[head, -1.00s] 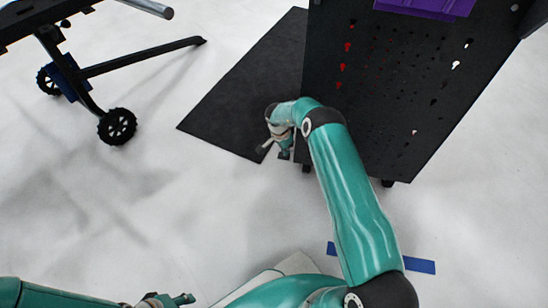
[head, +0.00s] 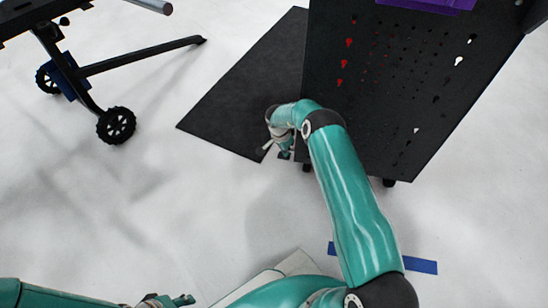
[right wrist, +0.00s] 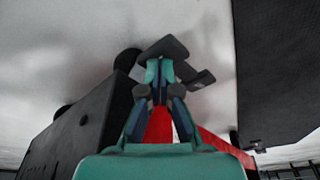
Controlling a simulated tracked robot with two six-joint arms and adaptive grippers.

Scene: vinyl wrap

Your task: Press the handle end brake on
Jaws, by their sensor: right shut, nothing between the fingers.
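The black cart (head: 400,120) with a perforated panel stands at the upper right, on small dark casters. One caster (head: 388,182) shows under its near right corner, another (head: 307,168) near its left corner. My right gripper (head: 283,151) points down beside that left corner, low near the floor. In the right wrist view its fingers (right wrist: 160,72) are together and hold nothing. Dark flat pieces (right wrist: 163,48) show at the fingertips, close to a dark rounded caster (right wrist: 125,62). I cannot make out the brake lever or any contact. My left gripper (head: 165,300) is cut by the bottom edge.
A black wheeled frame (head: 100,85) stands at the upper left. Blue tape (head: 420,266) marks the floor at lower right. The pale floor at left centre is clear. A red bar (right wrist: 220,147) shows behind my right gripper.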

